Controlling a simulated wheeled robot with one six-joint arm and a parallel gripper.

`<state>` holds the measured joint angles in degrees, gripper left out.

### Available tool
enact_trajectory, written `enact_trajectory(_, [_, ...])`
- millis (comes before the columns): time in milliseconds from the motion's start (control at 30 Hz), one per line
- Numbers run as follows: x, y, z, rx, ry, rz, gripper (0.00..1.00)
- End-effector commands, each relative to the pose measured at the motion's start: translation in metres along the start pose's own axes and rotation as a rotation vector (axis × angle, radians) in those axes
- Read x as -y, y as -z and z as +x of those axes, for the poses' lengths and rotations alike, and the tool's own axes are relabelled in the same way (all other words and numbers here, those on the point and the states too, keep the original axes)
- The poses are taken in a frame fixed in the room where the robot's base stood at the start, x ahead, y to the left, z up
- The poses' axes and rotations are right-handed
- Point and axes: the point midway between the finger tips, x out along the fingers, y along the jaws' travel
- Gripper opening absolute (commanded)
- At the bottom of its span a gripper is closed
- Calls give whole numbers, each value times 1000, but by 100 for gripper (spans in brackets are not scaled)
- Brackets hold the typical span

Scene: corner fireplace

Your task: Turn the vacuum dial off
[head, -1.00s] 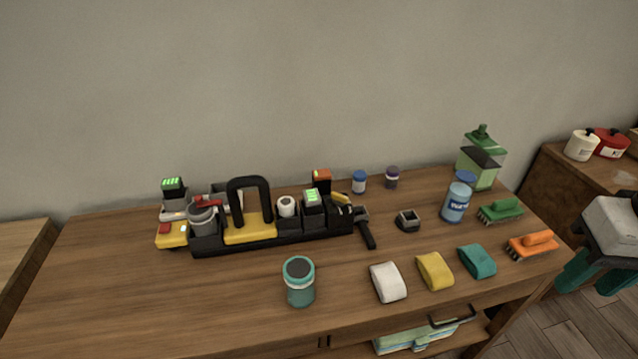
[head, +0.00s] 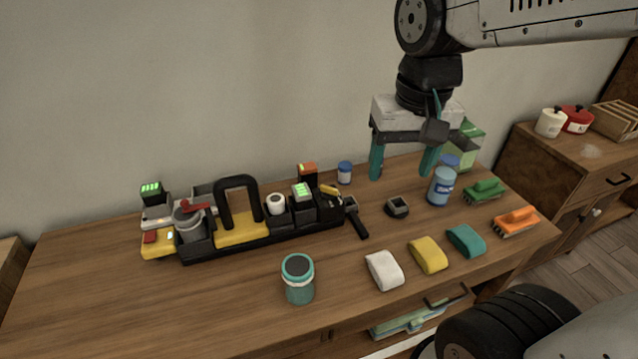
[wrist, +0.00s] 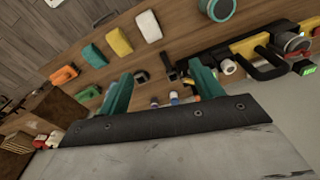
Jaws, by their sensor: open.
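A black and yellow unit with a black arched handle (head: 238,190) stands on the left half of the wooden table. At its left end is a grey round part (head: 188,226) with a red lever-like piece (head: 196,208) on top. This end also shows in the wrist view, with the grey round part (wrist: 293,43) at the far right. I cannot tell which part is the vacuum dial, or its setting. My gripper (head: 402,172) is open and empty, fingers pointing down above the table's back right, well right of the unit. Its teal fingers also show in the wrist view (wrist: 161,78).
A teal jar (head: 298,283) stands at the front. White (head: 384,270), yellow (head: 428,255) and teal cloths lie to its right. A blue spray can (head: 441,187), green brush (head: 485,192) and orange brush (head: 516,221) are at the right. The table's front left is clear.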

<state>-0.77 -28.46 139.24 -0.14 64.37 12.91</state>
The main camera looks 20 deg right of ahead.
Motion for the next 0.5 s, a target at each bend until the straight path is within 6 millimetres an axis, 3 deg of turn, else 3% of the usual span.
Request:
enact_trajectory(100, [16, 51, 20, 28, -7, 124, 65])
enact_trajectory(300, [43, 127, 70, 55, -20, 334, 65])
enact_trajectory(500, [64, 177, 125, 72, -34, 494, 65])
